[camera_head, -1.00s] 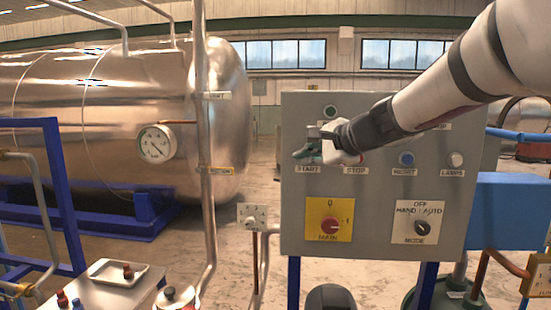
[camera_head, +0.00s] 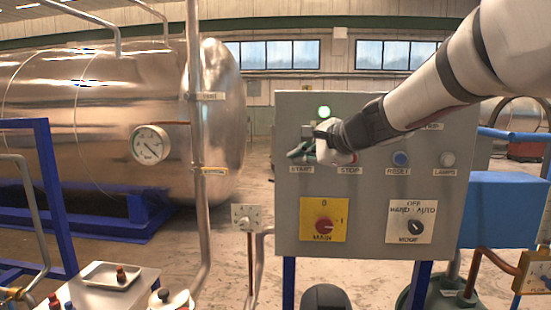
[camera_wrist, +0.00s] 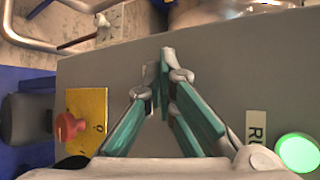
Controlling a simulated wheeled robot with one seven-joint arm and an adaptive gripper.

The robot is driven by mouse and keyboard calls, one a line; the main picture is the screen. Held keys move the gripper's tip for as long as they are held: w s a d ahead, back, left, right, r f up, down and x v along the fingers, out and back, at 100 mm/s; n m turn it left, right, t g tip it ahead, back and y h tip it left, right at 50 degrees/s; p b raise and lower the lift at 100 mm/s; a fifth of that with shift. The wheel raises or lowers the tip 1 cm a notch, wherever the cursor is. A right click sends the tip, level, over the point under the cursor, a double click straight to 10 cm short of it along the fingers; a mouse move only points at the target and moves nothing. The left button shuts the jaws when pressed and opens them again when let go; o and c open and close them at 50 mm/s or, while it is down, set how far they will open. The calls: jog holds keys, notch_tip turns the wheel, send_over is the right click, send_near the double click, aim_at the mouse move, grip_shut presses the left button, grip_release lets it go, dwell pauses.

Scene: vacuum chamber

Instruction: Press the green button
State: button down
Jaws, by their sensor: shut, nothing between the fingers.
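A grey control panel (camera_head: 375,180) faces me with a START label (camera_head: 300,168) at its upper left. My gripper (camera_head: 298,151) is shut and empty, its teal fingers right in front of the spot above that label. The green button there is hidden behind the fingers. In the wrist view the closed fingertips (camera_wrist: 164,62) are at or very near the panel face; I cannot tell whether they touch the button. A round green lamp (camera_head: 324,112) above the gripper is lit; it also glows in the wrist view (camera_wrist: 298,152).
A STOP label (camera_head: 348,170) is just right of my gripper. A gauge (camera_head: 150,145) and metal pipe (camera_head: 200,180) stand left.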

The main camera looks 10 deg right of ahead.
jog(key=shift+s, duration=0.1)
dwell(0.5)
jog(key=shift+s+a, duration=0.2)
jog(key=shift+s, duration=0.45)
jog(key=shift+s, duration=0.1)
jog(key=shift+s+a, duration=0.25)
jog(key=shift+s, duration=0.5)
jog(key=shift+s+a, duration=0.3)
jog(key=shift+s, duration=0.5)
jog(key=shift+s+a, duration=0.25)
jog(key=shift+s, duration=0.5)
jog(key=s+a+f+n+g, duration=0.2)
jog(key=s+a+f+n, duration=0.15)
jog(key=s, duration=0.35)
jog(key=s+a+f+n+g, duration=0.2)
jog(key=s+n, duration=0.3)
jog(key=s, duration=0.2)
jog(key=s+d+f+n+g+h, duration=0.1)
jog(key=s+d+f+n+h, duration=0.1)
jog(key=s, duration=0.5)
jog(key=s+d+f+n+g+h, duration=0.1)
jog(key=s+d+f+n+h, duration=0.1)
jog(key=s+d+f+n, duration=0.2)
jog(key=s+f+n, duration=0.1)
jog(key=s+n, duration=0.1)
jog(key=s, duration=0.1)
jog(key=shift+s+d+f+n+h, duration=0.25)
jog(key=shift+s+f+n+h, duration=0.05)
jog(key=shift+f+n+h, duration=0.1)
